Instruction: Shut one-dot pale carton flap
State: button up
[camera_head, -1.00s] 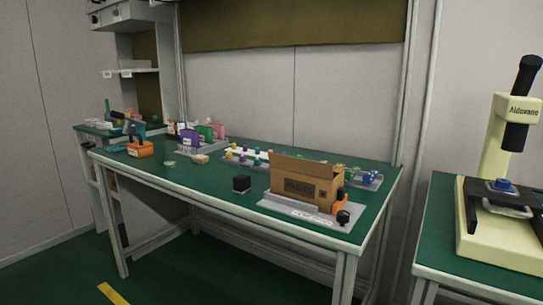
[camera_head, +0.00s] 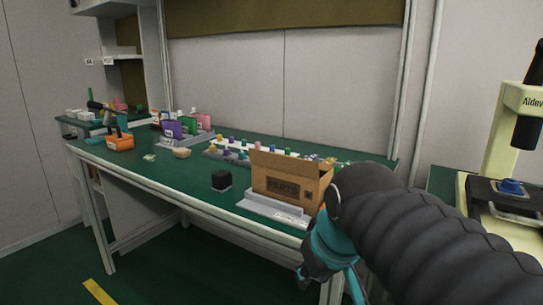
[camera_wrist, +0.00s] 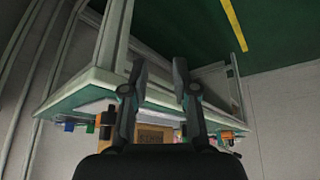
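A brown carton (camera_head: 285,188) with dark print on its front stands on a grey base plate (camera_head: 262,205) near the front right of the green table. A back flap of the carton (camera_head: 283,162) stands up, so its top is open. I cannot make out any dots. My gripper (camera_wrist: 160,75) is open and empty, its two fingers apart. In the head view my gripper (camera_head: 335,262) is low, in front of and to the right of the carton, clear of it. Part of the carton also shows in the wrist view (camera_wrist: 152,135), behind the gripper.
A small black block (camera_head: 221,181) sits left of the carton. Trays with coloured pieces (camera_head: 228,152) lie behind it. An orange bin (camera_head: 120,142) is at the far left. A cream press (camera_head: 500,165) stands on another table at right.

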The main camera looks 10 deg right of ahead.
aim_at(281, 156)
jog(key=w+r+n+y, duration=0.1)
jog(key=w+r+n, duration=0.2)
jog(key=w+r, duration=0.35)
jog(key=w+d+r+n, duration=0.15)
jog(key=w+r, duration=0.25)
jog(key=r, duration=0.6)
jog(key=w+r+n+y, duration=0.1)
jog(key=w+r+n, duration=0.4)
jog(key=r, duration=0.4)
jog(key=shift+m+g, duration=0.4)
jog(key=shift+m, duration=0.35)
jog(key=b+x, duration=0.1)
jog(key=x, duration=0.3)
jog(key=b+x, duration=0.2)
jog(key=x, duration=0.3)
jog(key=b+x, duration=0.1)
jog(key=x, duration=0.4)
jog(key=shift+w+d, duration=0.2)
jog(key=shift+w, duration=0.2)
grip_shut()
